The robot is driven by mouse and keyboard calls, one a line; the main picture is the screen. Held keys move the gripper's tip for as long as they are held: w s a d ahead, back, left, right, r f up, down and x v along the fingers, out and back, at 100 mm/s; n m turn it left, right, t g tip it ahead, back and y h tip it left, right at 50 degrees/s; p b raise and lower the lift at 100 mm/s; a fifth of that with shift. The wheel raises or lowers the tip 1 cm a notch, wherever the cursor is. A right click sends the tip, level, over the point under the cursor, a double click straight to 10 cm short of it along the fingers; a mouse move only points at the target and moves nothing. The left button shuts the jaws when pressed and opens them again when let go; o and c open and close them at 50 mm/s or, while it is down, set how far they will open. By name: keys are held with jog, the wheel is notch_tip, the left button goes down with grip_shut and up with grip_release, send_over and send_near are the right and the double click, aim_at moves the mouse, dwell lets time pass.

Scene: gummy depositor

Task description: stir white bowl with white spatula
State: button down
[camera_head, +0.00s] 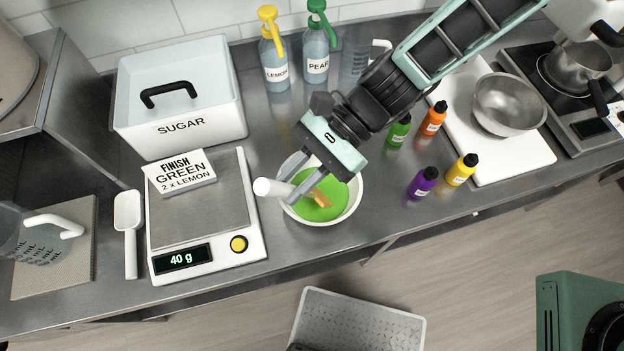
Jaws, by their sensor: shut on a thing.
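The white bowl (356,200) stands on the steel counter near its front edge and holds bright green contents. My gripper (291,184) reaches over the bowl from the upper right and is shut on the white spatula (271,187). The spatula's thick white handle end sticks out to the left, past the bowl's left rim. An orange-brown piece (320,197) shows in the green contents below my fingers. I cannot tell whether it is part of the spatula. My gripper hides the bowl's upper part.
A scale (203,258) reading 40 g, with a sign (181,173) on it, stands left of the bowl. Purple (422,184) and yellow (461,170) bottles stand to the right, with a white board (513,160) beyond. A sugar bin (180,130) and pump bottles (274,62) stand behind.

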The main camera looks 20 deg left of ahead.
jog(key=shift+w+a, duration=0.3)
jog(key=shift+w, duration=0.15)
jog(key=shift+s+a+r+p, duration=0.35)
jog(key=shift+s+r+p, duration=0.3)
jog(key=shift+r+p, duration=0.7)
jog(key=shift+s+a+r+p, duration=0.35)
jog(key=shift+s+r+p, duration=0.4)
jog(key=shift+r, duration=0.95)
jog(key=shift+s+a+r+p, duration=0.35)
jog(key=shift+s+r+p, duration=0.2)
jog(key=shift+r+p, duration=0.8)
jog(key=shift+r, duration=0.2)
jog(key=shift+r, duration=2.5)
